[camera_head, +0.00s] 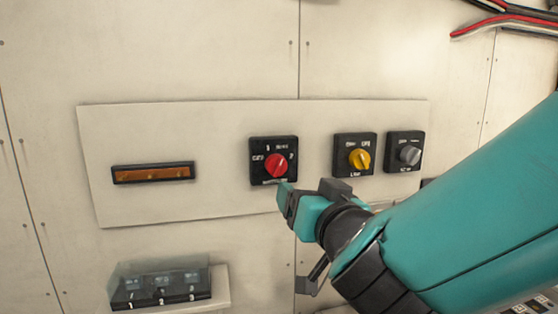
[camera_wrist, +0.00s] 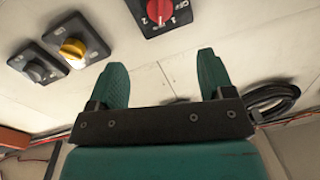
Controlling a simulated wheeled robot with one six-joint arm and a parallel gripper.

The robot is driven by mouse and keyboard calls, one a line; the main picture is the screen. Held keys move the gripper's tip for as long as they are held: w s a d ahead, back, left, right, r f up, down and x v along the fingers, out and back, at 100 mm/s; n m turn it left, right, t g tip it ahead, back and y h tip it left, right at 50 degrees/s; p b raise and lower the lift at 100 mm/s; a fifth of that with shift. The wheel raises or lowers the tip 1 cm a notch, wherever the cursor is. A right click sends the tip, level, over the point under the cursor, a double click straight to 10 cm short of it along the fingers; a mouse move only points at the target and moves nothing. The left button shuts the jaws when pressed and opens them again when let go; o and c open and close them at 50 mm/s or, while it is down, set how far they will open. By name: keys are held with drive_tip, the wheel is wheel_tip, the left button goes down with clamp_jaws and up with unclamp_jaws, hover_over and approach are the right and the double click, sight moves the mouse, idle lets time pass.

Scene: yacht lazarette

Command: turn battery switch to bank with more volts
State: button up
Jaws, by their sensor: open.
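The battery switch, a red knob on a black square plate (camera_head: 275,165), is on the white panel in the head view. Its plate has small markings including 1 and 2; the knob's exact pointing is too small to tell. It also shows at the top of the wrist view (camera_wrist: 160,12), above and beyond the jaws. My gripper (camera_wrist: 163,72) is open and empty, with its two teal fingers apart. In the head view my gripper (camera_head: 287,203) is just below the red knob's plate.
A yellow knob (camera_head: 360,160) and a grey knob (camera_head: 409,155) sit to the right of the red one on the panel. An amber bar display (camera_head: 153,173) is at the left. A black coiled cable (camera_wrist: 270,100) lies at right in the wrist view.

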sight(280, 170)
drive_tip(key=p+x, duration=1)
drive_tip(key=x, duration=0.4)
drive_tip(key=shift+w, duration=0.3)
drive_tip(key=shift+w+a+f, duration=0.1)
drive_tip(key=shift+w+a, duration=0.1)
drive_tip(key=shift+w, duration=0.15)
drive_tip(key=c, duration=0.9)
